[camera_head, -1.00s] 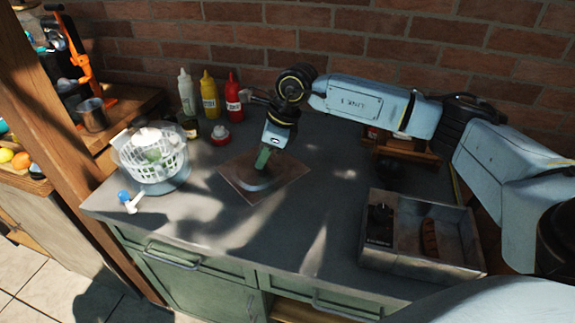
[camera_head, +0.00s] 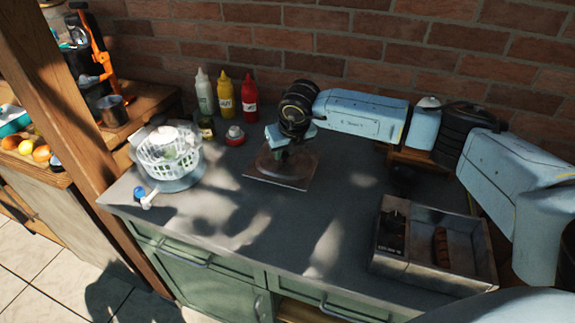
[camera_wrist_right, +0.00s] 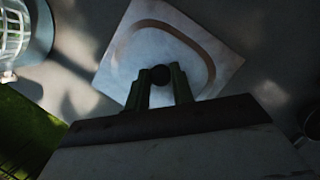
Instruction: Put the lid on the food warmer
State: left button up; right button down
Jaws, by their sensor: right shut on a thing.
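My right gripper (camera_head: 283,140) is above a flat square plate (camera_head: 293,182) on the grey counter. In the right wrist view its two green fingers (camera_wrist_right: 160,92) are shut on a round black knob (camera_wrist_right: 160,76). The knob seems to belong to a see-through, rounded lid (camera_head: 272,164) over the plate, partly hidden by the gripper. In the wrist view the pale plate (camera_wrist_right: 190,20) shows a curved brownish band around the knob. I cannot tell whether the lid touches the plate, nor for sure which thing is the food warmer. My left gripper is not in view.
A white basket in a clear bowl (camera_head: 168,158) stands left, with a blue-knobbed handle (camera_head: 146,197) by it. Sauce bottles (camera_head: 226,97), a dark jar (camera_head: 206,129) and a red-and-white item (camera_head: 235,136) stand behind. A two-part metal tray (camera_head: 420,270) is at right. The front middle counter is clear.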

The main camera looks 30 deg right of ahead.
aim_at(285, 165)
notch_tip(285, 165, down, 5)
jog(key=shift+f, duration=0.1)
dwell(0.3)
jog(key=shift+f, duration=0.15)
jog(key=c, duration=1.2)
grip_release()
jog(key=shift+r, duration=0.2)
